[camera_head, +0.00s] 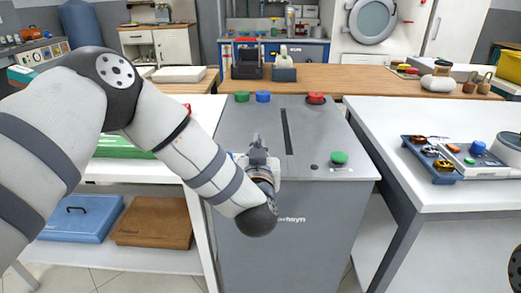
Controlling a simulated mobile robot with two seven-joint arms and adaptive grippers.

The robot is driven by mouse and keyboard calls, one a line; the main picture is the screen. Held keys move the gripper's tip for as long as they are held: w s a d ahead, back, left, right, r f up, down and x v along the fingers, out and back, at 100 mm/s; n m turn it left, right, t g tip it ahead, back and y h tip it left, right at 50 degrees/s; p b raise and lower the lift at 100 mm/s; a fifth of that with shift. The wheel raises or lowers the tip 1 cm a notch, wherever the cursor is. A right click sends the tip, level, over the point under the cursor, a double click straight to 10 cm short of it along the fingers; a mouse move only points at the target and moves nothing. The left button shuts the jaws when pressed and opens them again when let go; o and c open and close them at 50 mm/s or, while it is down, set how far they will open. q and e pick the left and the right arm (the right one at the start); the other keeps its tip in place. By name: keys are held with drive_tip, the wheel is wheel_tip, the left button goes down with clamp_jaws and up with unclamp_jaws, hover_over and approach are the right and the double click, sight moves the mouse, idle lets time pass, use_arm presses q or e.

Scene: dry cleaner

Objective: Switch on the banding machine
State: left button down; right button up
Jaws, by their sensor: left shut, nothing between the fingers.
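The banding machine (240,125) is a grey cabinet in the middle, with a dark slot (286,130) along its top. A green button (242,97) and a blue button (263,96) sit at its back left. A red button (315,97) sits at its back right, and another green button (338,157) at its front right. My left gripper (256,142) is shut and empty over the left part of the top, left of the slot and apart from the buttons. Whether its fingertips touch the top I cannot tell. My right gripper is out of view.
A white table (440,140) on the right carries a blue tray (443,176) with small items. A white table on the left has a lower shelf (150,258) holding a blue case (80,218) and a brown case (150,220). A wooden counter (350,80) runs behind the machine.

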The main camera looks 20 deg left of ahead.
use_arm(q)
drive_tip(key=x, duration=0.3)
drive_tip(key=f+b+x, duration=0.1)
drive_tip(key=x, duration=0.1)
drive_tip(key=shift+w, duration=0.3)
wheel_tip(320, 180, down, 2)
drive_tip(key=shift+w+f, duration=0.1)
drive_tip(key=shift+f, duration=0.15)
drive_tip(key=shift+w+a+f, duration=0.1)
drive_tip(key=shift+f, duration=0.2)
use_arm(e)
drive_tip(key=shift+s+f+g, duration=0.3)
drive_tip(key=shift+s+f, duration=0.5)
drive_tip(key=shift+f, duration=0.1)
use_arm(q)
drive_tip(key=shift+f, duration=0.1)
